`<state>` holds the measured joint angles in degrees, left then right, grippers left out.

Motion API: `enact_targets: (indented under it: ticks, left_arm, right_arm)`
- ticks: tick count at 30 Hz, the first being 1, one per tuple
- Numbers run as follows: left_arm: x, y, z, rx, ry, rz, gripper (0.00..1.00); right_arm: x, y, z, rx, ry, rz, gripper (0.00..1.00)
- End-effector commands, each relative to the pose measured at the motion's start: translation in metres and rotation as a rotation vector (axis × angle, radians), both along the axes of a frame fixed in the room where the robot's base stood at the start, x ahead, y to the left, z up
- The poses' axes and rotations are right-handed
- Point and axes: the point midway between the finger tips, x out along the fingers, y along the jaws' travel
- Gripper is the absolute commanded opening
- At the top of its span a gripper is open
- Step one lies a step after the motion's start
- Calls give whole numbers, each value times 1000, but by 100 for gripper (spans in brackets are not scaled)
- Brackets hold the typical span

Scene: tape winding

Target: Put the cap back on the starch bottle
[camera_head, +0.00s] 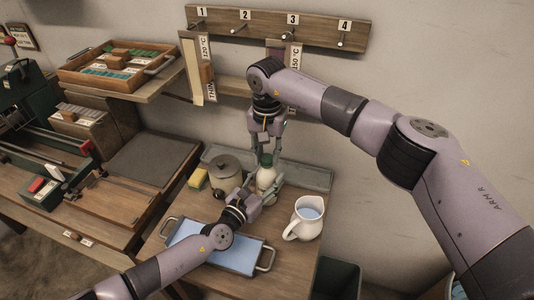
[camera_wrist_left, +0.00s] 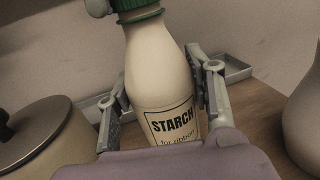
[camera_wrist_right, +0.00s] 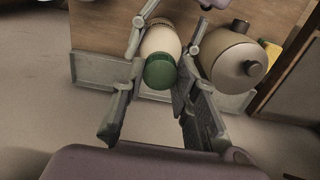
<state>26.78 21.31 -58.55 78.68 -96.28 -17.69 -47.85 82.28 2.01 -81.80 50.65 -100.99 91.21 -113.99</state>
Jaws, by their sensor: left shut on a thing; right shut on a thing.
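The white starch bottle (camera_head: 266,179) stands upright on the wooden table. Its label reads "STARCH" in the left wrist view (camera_wrist_left: 165,90). My left gripper (camera_head: 262,192) is shut around the bottle's body, one finger on each side. The green cap (camera_wrist_right: 160,72) is at the top of the bottle, at the neck, and its lower rim shows in the left wrist view (camera_wrist_left: 140,16). My right gripper (camera_head: 267,155) points down from above and is shut on the cap, with a finger on each side. I cannot tell how tightly the cap is seated.
A lidded pot (camera_head: 226,172) stands close left of the bottle, with a yellow sponge (camera_head: 198,179) beyond it. A white jug (camera_head: 304,218) of blue liquid stands at the right. A blue tray (camera_head: 245,257) lies in front, under my left arm. A numbered peg rail (camera_head: 270,27) is on the wall.

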Motion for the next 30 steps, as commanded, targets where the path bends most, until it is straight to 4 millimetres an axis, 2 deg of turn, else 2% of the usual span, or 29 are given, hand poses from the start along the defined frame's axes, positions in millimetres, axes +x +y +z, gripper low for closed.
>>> enact_targets:
  ticks: [5,8,30]
  left_arm:
    - [0,0,0,1,1,0,0]
    - [0,0,0,1,1,0,0]
    - [0,0,0,1,0,-1,0]
  right_arm:
    - [0,0,0,0,0,-43,0]
    - [0,0,0,0,-1,-180,0]
    - [0,1,-1,0,-1,-1817,0]
